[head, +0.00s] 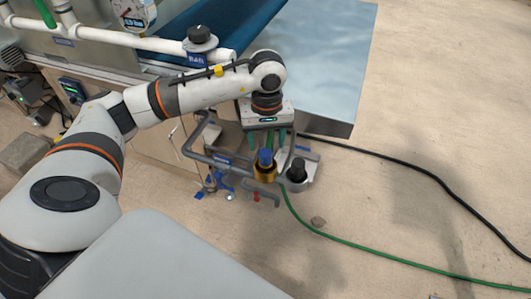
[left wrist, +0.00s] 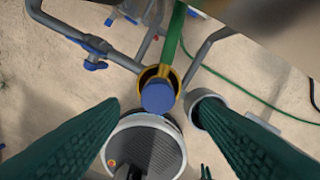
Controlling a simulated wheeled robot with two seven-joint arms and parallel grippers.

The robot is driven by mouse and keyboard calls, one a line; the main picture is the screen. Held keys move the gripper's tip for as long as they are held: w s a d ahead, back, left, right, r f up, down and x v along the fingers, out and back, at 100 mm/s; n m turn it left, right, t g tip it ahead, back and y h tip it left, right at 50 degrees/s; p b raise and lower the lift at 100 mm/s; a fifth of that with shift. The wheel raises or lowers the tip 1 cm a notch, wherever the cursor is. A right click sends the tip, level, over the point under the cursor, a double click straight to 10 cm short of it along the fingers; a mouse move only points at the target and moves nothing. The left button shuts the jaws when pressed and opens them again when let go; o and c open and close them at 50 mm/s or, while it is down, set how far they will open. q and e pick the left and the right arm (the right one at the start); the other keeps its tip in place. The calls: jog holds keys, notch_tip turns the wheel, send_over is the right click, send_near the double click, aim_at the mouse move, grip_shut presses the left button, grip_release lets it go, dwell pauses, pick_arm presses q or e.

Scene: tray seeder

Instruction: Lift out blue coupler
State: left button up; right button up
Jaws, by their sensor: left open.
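The blue coupler (head: 265,157) stands upright in a brass-coloured ring holder (head: 264,173) below my left gripper. In the left wrist view the coupler's blue round end (left wrist: 158,96) sits inside the gold ring (left wrist: 146,76). My left gripper (head: 275,140) points down with its two green fingers apart. In the left wrist view the open left gripper (left wrist: 152,104) has its ribbed fingers on either side of the coupler, with nothing visibly held. The depth gap to the coupler is hard to judge. My right gripper is not in view.
Grey pipe rails (head: 205,152) and blue-handled fittings (head: 222,182) lie to the left. A metal-topped table (head: 320,60) stands behind. A green hose (head: 330,234) crosses the open floor.

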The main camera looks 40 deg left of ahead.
aim_at(266, 152)
pick_arm(q)
notch_tip(266, 152, down, 2)
notch_tip(266, 152, down, 4)
jog(key=shift+s+a+f, duration=0.1)
jog(key=shift+f, duration=0.55)
jog(key=c, duration=1)
jog(key=shift+c, duration=0.7)
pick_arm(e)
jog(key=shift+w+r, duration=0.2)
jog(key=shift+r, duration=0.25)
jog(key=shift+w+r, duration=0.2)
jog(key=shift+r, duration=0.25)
pick_arm(q)
jog(key=shift+r, duration=0.15)
